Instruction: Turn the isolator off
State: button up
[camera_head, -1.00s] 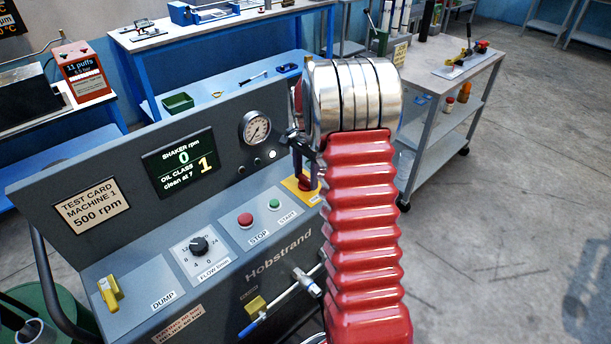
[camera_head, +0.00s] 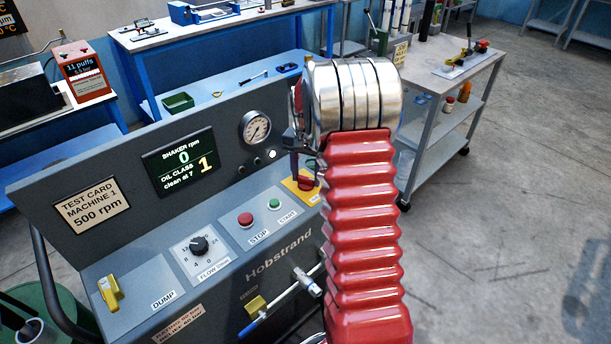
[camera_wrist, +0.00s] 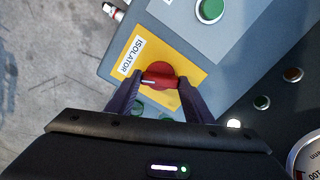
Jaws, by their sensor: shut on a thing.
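The isolator is a red rotary knob (camera_wrist: 160,76) on a yellow plate (camera_wrist: 188,72) lettered ISOLATOR, seen in the wrist view. In the head view the knob (camera_head: 308,183) and plate (camera_head: 290,184) show at the right end of the console, partly hidden by my arm. My gripper (camera_wrist: 158,80) has its two dark fingers on either side of the knob's grip bar and is shut on it. A white mark shows on the left part of the bar. In the head view the gripper (camera_head: 309,172) reaches down to the knob from above.
Left of the isolator are a green START button (camera_head: 274,204), a red STOP button (camera_head: 245,219) and a flow dial (camera_head: 199,245). The display (camera_head: 180,161) reads shaker rpm 0 and oil class 1. A yellow DUMP handle (camera_head: 109,292) is at far left. A trolley (camera_head: 428,130) stands behind right.

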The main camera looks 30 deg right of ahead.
aim_at(306, 177)
jog(key=n, duration=1.2)
jog(key=shift+n, duration=0.4)
jog(key=o, duration=1.1)
jog(key=shift+c, duration=0.2)
notch_tip(306, 177, up, 14)
jog(key=shift+f, duration=0.15)
jog(key=shift+w, duration=0.1)
dwell(0.4)
